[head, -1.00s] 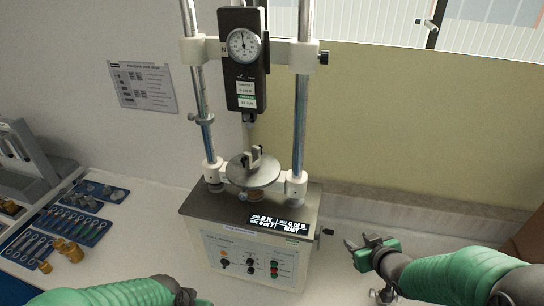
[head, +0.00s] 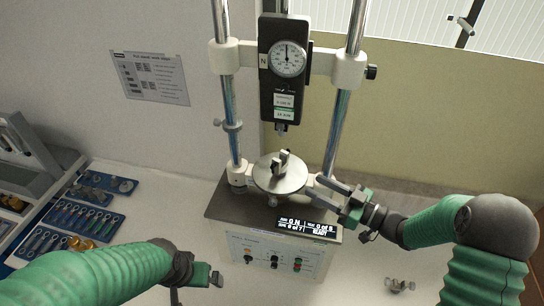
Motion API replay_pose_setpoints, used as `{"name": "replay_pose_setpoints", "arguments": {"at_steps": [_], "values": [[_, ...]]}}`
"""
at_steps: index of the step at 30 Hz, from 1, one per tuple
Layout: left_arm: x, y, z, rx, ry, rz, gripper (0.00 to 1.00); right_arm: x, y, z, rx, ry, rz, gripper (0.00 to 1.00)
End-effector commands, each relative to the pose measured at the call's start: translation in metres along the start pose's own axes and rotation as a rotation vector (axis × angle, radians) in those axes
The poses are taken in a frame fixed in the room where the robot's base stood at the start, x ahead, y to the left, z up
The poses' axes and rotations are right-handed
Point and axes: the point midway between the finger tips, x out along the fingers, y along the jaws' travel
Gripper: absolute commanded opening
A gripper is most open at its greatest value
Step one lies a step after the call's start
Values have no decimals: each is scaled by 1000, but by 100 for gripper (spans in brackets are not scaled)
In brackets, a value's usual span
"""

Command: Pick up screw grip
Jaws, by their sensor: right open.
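A small metal grip with two upright jaws (head: 283,162) stands on the round plate (head: 279,182) of the tester. Another small metal piece with knobs (head: 399,285) lies on the table at the lower right; I cannot tell which of the two is the screw grip. My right gripper (head: 316,194) is open and empty, its fingers pointing left beside the round plate, near the tester's right post. My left gripper (head: 212,277) is low in front of the tester's base, seen from the side, so its jaw opening cannot be made out.
The force tester (head: 285,75) with its dial and two posts stands in the middle. Blue trays with metal parts (head: 82,220) and brass pieces lie at the left. A grey rack (head: 35,150) is behind them. The table at the right is mostly clear.

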Motion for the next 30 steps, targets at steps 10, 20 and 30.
{"name": "replay_pose_setpoints", "arguments": {"at_steps": [10, 20, 30], "values": [[8, 0, 2, 0, -1, 0, 100, 89, 0, 3, -1, -3, -2, 42], [10, 0, 3, 0, -1, 0, 100, 137, -5, 2, -1, -4, -1, 42], [11, 0, 3, 0, -1, 0, 100, 152, -3, 2, 0, -6, 2, 42]]}}
